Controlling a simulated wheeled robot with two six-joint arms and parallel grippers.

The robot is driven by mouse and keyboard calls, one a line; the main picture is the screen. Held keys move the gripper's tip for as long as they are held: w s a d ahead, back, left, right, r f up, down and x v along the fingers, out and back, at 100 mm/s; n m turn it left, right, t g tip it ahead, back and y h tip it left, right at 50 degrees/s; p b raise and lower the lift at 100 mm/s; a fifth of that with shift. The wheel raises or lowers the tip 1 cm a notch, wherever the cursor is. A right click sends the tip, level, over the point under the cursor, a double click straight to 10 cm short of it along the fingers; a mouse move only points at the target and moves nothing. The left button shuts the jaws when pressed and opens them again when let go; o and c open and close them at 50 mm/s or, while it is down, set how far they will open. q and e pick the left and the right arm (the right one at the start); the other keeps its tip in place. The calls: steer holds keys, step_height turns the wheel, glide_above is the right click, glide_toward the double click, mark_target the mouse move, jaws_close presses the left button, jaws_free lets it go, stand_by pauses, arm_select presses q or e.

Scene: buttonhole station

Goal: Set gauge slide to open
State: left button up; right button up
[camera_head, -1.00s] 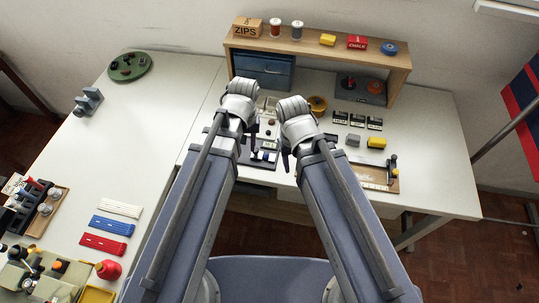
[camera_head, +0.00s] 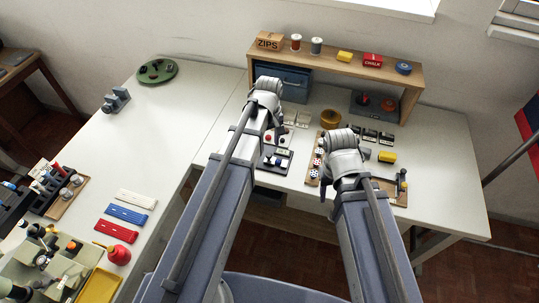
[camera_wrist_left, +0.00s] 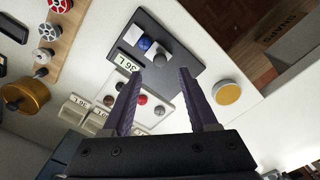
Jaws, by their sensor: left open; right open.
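A dark plate (camera_head: 275,159) lies near the table's front edge, with a blue knob and a white block. I cannot tell surely which part is the gauge slide. My left gripper (camera_wrist_left: 160,72) is open and empty, its fingers overlapping the plate's near side in view. In the head view my left gripper (camera_head: 276,132) is partly hidden by its wrist. My right gripper (camera_head: 327,192) is mostly hidden by its arm, near a wooden button strip.
The wooden button strip (camera_head: 313,176) lies right of the plate. A wooden board with a black post (camera_head: 402,181) is further right.

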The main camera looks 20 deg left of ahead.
mark_target(269, 155)
arm_select(q)
step_height(269, 155, down, 6)
steer(key=b, duration=0.4)
steer(key=shift+r+b, duration=0.15)
steer(key=shift+b, duration=0.2)
steer(key=shift+r, duration=0.1)
jaws_close()
stand_by(0.9)
